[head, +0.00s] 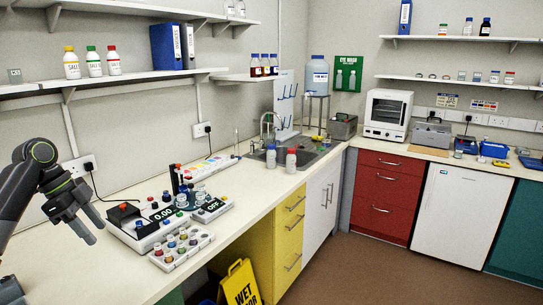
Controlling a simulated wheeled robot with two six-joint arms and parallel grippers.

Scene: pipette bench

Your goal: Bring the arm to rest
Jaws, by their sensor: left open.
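My left arm comes in from the left edge of the head view. My left gripper (88,225) is open and empty, with its fingers pointing down and to the right. It hangs over the left part of the white bench (110,284), beside the balance with the 0.00 display (160,214). I cannot tell how high above the bench the fingertips are.
A white rack of vials (181,250) sits at the bench's front edge, near my gripper. Behind it stands a device reading OFF (212,208). Two bottles (291,161) stand by the sink (318,150). A yellow wet-floor sign (240,285) stands below the bench.

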